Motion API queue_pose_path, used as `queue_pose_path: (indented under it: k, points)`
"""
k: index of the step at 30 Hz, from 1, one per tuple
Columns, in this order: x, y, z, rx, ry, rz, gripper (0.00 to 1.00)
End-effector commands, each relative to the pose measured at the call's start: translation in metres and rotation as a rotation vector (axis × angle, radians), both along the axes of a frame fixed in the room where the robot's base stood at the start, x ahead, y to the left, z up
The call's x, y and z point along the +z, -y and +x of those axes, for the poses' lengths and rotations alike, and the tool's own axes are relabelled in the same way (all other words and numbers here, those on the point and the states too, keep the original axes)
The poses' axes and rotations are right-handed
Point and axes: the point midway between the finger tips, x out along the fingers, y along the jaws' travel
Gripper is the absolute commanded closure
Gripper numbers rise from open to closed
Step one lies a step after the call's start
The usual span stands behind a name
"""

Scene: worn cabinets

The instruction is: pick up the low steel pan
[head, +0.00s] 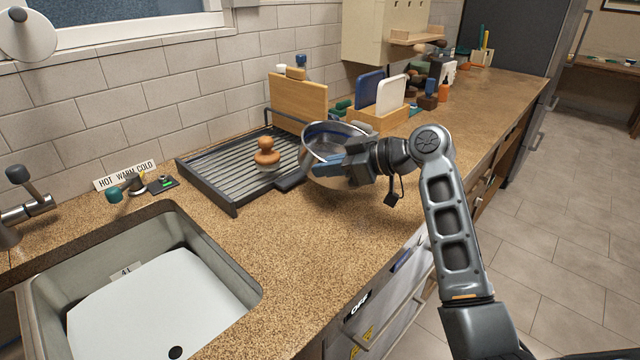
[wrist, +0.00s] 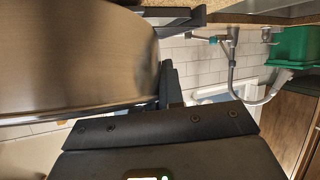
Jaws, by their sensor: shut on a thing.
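The low steel pan (head: 330,131) is tilted at the right end of the drying rack, its shiny inside showing. Its dark handle (head: 291,180) points to the lower left, over the rack's front right corner. My gripper (head: 332,166) is shut on the pan's near side, with the fingers partly hiding the pan. In the wrist view the pan's brushed steel wall (wrist: 70,55) fills the upper left, against my gripper (wrist: 168,55). I cannot tell whether the pan's underside touches the counter.
A wooden holder (head: 378,119) with blue and white boards stands just behind the pan. The sink (head: 60,255) is at left. The front counter (head: 290,250) is clear.

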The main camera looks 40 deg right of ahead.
Motion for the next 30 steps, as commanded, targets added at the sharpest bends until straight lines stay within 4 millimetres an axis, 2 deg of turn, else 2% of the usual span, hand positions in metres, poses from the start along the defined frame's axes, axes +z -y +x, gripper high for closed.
queue_pose_path:
  k: [9,15,21,30]
  points:
    - [0.037,0.054,-0.029,-0.002,0.008,-0.006,1.0]
    - [0.054,0.077,-0.041,-0.001,0.006,-0.004,1.0]
    - [0.061,0.088,-0.048,0.0,0.006,-0.003,1.0]
    - [0.063,0.089,-0.048,0.0,0.006,-0.002,1.0]
